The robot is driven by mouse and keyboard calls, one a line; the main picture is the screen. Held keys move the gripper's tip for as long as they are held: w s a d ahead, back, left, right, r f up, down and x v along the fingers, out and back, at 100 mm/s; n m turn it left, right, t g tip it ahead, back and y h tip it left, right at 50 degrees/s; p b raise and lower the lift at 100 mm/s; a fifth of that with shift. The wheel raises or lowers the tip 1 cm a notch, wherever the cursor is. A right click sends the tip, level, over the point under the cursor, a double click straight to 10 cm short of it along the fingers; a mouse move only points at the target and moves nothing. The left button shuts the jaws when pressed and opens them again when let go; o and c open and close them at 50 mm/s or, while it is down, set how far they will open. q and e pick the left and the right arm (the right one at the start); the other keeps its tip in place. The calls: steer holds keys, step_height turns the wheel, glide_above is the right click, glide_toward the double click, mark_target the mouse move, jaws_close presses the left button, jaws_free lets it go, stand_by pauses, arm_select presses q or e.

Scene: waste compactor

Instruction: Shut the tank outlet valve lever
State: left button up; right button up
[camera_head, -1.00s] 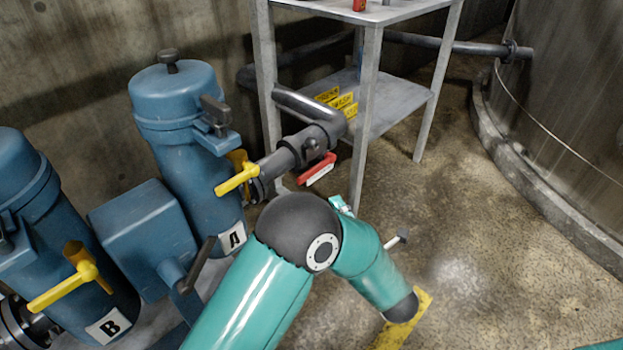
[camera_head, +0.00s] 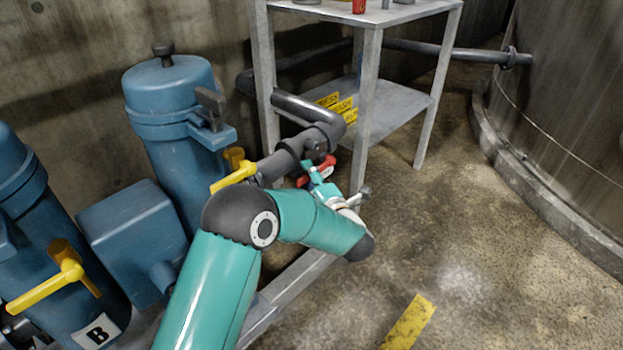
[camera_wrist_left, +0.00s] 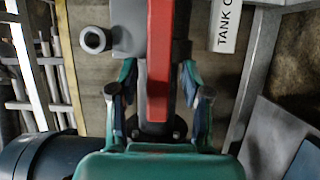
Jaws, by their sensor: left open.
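The red valve lever (camera_head: 328,162) is on the dark grey pipe beside the metal stand, partly hidden behind my left gripper (camera_head: 318,180). In the left wrist view the red lever (camera_wrist_left: 159,55) runs down the middle, with a white tag (camera_wrist_left: 228,25) reading "TANK O" beside it, cut off by the frame. My left gripper (camera_wrist_left: 158,98) is open there, one finger on each side of the lever, with visible gaps and no clear contact. My right gripper is not in view.
Blue pump housings stand at the left (camera_head: 175,110), with yellow levers (camera_head: 233,177) (camera_head: 45,282) near them. The grey metal stand (camera_head: 368,120) rises right behind the valve. A large tank (camera_head: 570,120) is at the right. The floor between is clear.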

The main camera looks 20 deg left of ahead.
arm_select(q)
jaws_close()
stand_by(0.3)
step_height(320, 180, up, 3)
steer(key=m+g+p, duration=0.1)
steer(key=m+p, duration=0.2)
steer(key=p, duration=0.3)
steer(key=shift+w+r+h+p, duration=0.1)
steer(key=shift+w+h+p, duration=0.05)
steer(key=shift+h+p, duration=0.25)
steer(key=shift+w+m, duration=0.1)
steer(key=shift+m, duration=0.3)
